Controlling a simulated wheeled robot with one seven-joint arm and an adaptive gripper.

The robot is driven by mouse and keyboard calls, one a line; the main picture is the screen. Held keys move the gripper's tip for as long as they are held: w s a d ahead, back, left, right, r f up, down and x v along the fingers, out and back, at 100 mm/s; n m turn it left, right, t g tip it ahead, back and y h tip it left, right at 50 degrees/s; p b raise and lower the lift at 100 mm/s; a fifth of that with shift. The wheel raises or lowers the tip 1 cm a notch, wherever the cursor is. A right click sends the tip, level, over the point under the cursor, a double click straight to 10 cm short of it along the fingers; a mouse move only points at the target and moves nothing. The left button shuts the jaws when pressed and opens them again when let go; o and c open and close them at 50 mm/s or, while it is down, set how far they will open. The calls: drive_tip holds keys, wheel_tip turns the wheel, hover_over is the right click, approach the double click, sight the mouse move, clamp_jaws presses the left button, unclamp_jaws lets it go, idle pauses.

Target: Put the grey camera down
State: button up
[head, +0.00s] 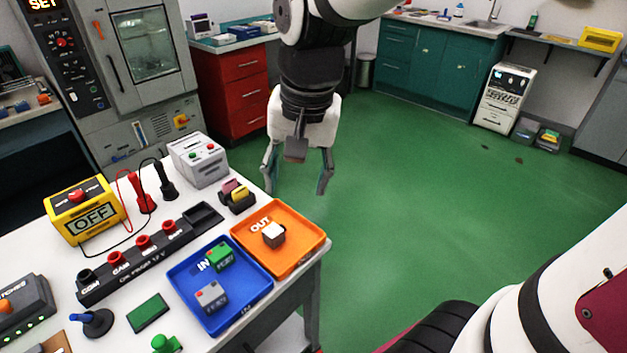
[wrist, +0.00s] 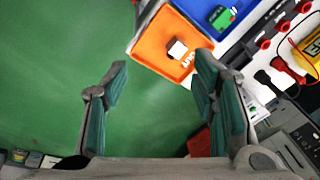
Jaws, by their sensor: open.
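My gripper (head: 295,188) hangs over the green floor, just right of the table and beyond the orange OUT tray (head: 312,243). Its fingers are apart with nothing between them, also in the wrist view (wrist: 160,70). A small block with a pale top and dark sides (head: 273,234) sits in the orange tray; it also shows in the wrist view (wrist: 177,48). A grey block with a red spot (head: 212,297) lies in the blue IN tray (head: 188,279), beside a green block (head: 219,256). I cannot tell for sure which block is the grey camera.
The white table (head: 120,321) also holds a black socket strip (head: 150,259), a yellow OFF box (head: 87,211), a grey box (head: 198,161) and red and black probes. A red cabinet (head: 232,92) stands behind. The green floor to the right is open.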

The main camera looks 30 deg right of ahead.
drive_tip(key=s+r+n+t, duration=0.1)
drive_tip(key=s+r+n, duration=0.1)
drive_tip(key=s+n, duration=0.5)
drive_tip(key=s+d, duration=0.1)
drive_tip(key=s, duration=0.4)
drive_tip(key=shift+s+r+t, duration=0.3)
drive_tip(key=shift+s+t, duration=0.05)
drive_tip(key=shift+t, duration=0.05)
drive_tip(key=shift+r, duration=0.1)
drive_tip(key=shift+r+p, duration=0.65)
drive_tip(key=shift+r, duration=0.15)
